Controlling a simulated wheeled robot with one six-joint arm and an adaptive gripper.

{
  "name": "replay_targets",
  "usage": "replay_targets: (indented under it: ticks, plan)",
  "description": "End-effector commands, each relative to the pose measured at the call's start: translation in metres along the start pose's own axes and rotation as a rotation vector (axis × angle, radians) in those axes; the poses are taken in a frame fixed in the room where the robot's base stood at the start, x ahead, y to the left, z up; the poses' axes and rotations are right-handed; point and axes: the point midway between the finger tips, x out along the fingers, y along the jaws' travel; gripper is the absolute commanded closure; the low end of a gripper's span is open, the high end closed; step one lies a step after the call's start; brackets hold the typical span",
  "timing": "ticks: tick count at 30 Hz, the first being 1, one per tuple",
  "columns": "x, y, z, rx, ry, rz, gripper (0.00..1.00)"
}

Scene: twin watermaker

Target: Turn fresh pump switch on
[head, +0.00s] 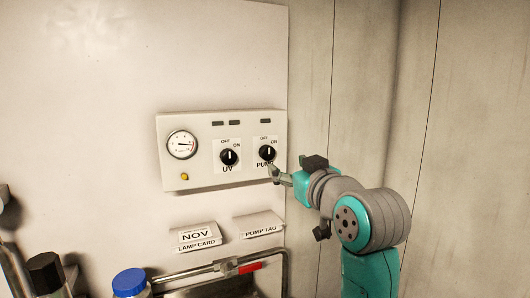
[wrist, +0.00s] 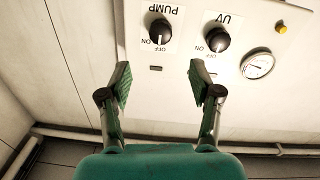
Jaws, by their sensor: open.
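The pump switch (head: 267,153) is a black round knob with a white pointer line, on the right of a white wall panel (head: 200,180). In the wrist view the pump switch (wrist: 160,32) appears upside down, its line pointing at the OFF mark. The similar UV switch (head: 229,157) is beside it and also shows in the wrist view (wrist: 217,38). My gripper (head: 286,167) is in front of the panel's lower right, close to the pump switch. In the wrist view my gripper (wrist: 160,75) is open and empty, its fingers apart from the knob.
A gauge (head: 182,145) and a small yellow button (head: 184,176) are on the panel's left. Below hang a lamp card (head: 196,237) and a pump tag (head: 258,226). A pipe with a red-handled valve (head: 249,267) and a blue-capped bottle (head: 130,283) are lower down.

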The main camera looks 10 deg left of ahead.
Motion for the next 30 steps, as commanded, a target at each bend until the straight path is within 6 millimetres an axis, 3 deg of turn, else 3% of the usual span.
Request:
replay_targets:
  ticks: [5, 19, 30]
  plan:
    - [0.015, 0.0, 0.0, 0.001, -0.002, -0.002, 0.36]
    - [0.092, 0.0, 0.0, 0.001, -0.002, -0.001, 0.36]
    - [0.107, 0.0, 0.0, 0.001, 0.0, 0.0, 0.36]
